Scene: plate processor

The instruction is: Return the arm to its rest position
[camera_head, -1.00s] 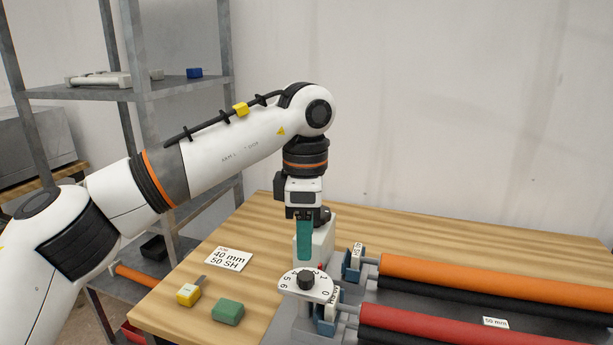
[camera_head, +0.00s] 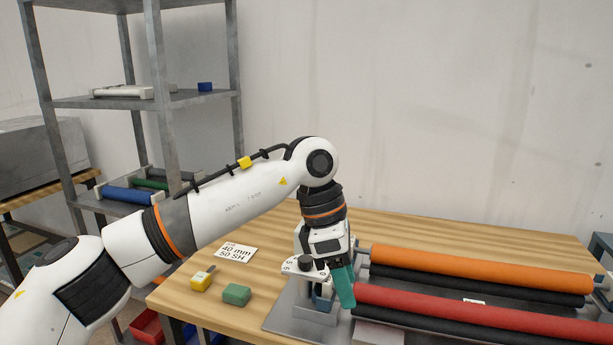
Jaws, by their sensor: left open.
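My left arm reaches in from the left over the wooden table. My left gripper (camera_head: 343,287) has teal fingers pointing down, close beside the numbered dial (camera_head: 305,264) and in front of the roller mounts. It is open, and no object shows in it. The fingers overlap in this view, so the gap between them is hidden. Whether they touch the mount behind is not clear. The dial's black knob is visible just left of the gripper. My right gripper is not in view.
An orange roller (camera_head: 470,268) and a red roller (camera_head: 460,311) lie to the right. A green block (camera_head: 237,294), a yellow tool (camera_head: 202,280) and a label card (camera_head: 236,253) lie on the wooden table (camera_head: 400,222). A metal shelf (camera_head: 165,100) stands behind left.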

